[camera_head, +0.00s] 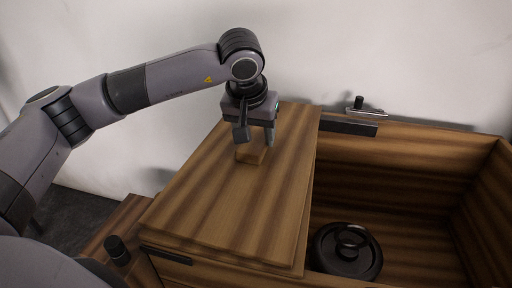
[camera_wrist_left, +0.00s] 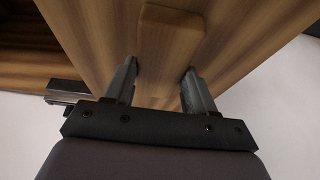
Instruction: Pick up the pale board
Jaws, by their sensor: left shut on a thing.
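The pale board (camera_head: 215,200) is a wide striped wooden panel lying across the left part of a wooden crate; it also fills much of the left wrist view (camera_wrist_left: 235,35). A small wooden block (camera_head: 249,156) stands up from its upper face like a handle, seen also in the left wrist view (camera_wrist_left: 170,32). My left gripper (camera_head: 256,138) comes down from above with one finger on each side of this block and is shut on it. The fingers hide part of the block. I cannot tell whether the board is raised off the crate. My right gripper is not in view.
The open part of the crate (camera_head: 400,143) lies to the right. Inside is a round black object with a ring on top (camera_head: 345,255). A black latch (camera_head: 350,127) sits on the back rim, and a black knob (camera_head: 117,249) at front left. A white wall stands behind.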

